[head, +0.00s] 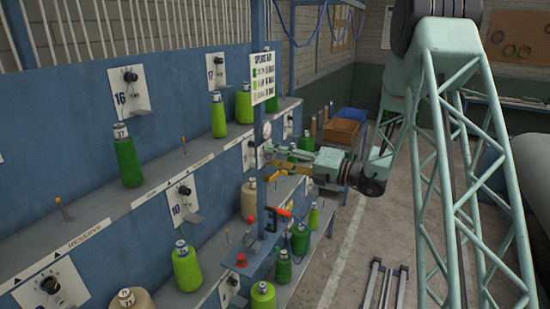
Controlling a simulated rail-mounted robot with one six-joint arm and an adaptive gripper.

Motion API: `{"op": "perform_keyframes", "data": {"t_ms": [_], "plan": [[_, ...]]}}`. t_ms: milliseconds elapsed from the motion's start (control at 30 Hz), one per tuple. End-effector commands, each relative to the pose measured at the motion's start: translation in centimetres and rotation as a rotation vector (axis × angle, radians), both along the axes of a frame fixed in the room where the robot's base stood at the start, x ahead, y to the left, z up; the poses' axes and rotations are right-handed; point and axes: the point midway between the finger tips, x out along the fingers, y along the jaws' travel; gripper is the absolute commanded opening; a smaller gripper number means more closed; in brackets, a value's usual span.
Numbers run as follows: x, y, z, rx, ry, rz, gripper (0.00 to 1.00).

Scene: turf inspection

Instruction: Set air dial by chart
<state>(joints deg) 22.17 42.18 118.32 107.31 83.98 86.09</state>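The chart (263,78) is a white board headed "SPLICE AIR", with rows of green swatches and figures too small to read. It hangs on a blue post. Below it on the post is a small round white gauge (266,130); its needle cannot be read. My gripper (268,153) points left at the post just under the gauge. Its fingers are small here, and I cannot tell whether they touch anything or how far apart they are. The air dial's knob is not clearly visible; it may be hidden by the gripper.
A yellow part (290,171) shows just below my gripper. A bracket (245,262) with a red button stands lower on the post, near a red-and-black tool (280,212). Blue shelves (75,232) with green cones (126,162) fill the left. Open floor (345,245) lies right.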

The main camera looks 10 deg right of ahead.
Motion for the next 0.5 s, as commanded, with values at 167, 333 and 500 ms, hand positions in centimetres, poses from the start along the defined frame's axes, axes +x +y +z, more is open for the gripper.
{"op": "perform_keyframes", "data": {"t_ms": [167,333,500], "plan": [[-0.1,-0.2,0.0,0.0,0.0,0.0,0.33],[-0.6,-0.8,0.0,-0.001,0.001,0.0,0.33],[-1.6,-2.0,0.0,0.001,0.0,-0.002,0.33]]}}
